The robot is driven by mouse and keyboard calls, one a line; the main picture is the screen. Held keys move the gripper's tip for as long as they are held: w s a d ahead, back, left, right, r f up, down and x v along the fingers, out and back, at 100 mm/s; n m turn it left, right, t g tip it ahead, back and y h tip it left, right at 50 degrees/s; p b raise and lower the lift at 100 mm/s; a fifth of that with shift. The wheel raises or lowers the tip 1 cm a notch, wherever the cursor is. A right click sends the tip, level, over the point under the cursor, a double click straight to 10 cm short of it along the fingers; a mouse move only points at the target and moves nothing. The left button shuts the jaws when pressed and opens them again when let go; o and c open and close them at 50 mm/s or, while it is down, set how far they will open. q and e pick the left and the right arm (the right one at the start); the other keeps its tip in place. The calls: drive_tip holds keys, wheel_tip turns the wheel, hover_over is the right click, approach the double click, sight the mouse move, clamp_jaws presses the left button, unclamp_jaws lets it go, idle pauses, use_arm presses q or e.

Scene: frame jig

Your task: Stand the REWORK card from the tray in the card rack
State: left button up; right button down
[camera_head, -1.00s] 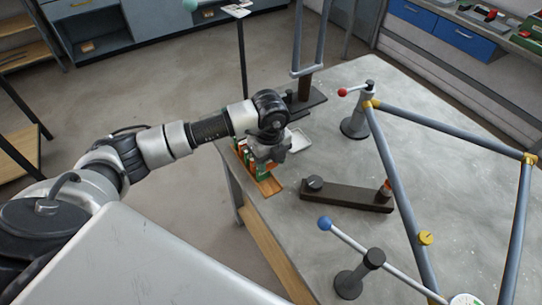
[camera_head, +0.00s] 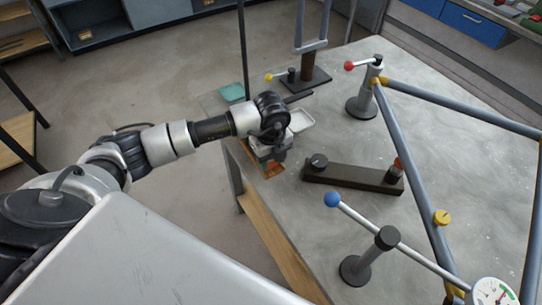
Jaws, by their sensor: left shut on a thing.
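My left gripper (camera_head: 268,152) is low over the wooden card rack (camera_head: 274,172) at the table's left edge. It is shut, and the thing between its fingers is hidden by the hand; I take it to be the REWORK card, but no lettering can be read. Only the near end of the rack shows, so I cannot tell whether the card touches it. The white tray (camera_head: 303,121) lies just behind and right of the gripper, and its visible part looks empty. My right gripper is not in view.
A dark bar fixture (camera_head: 350,177) lies right of the rack. A blue-knobbed clamp (camera_head: 333,200) stands in front, and a red-knobbed clamp (camera_head: 349,66) behind. The grey tube frame (camera_head: 401,158) fills the right. A teal block (camera_head: 232,93) sits at the back left.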

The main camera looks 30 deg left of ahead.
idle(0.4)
use_arm(q)
drive_tip(key=o, duration=1)
drive_tip(key=shift+c, duration=0.2)
wheel_tip(320, 180, up, 11)
drive_tip(key=shift+f+b, duration=0.1)
drive_tip(key=shift+b, duration=0.55)
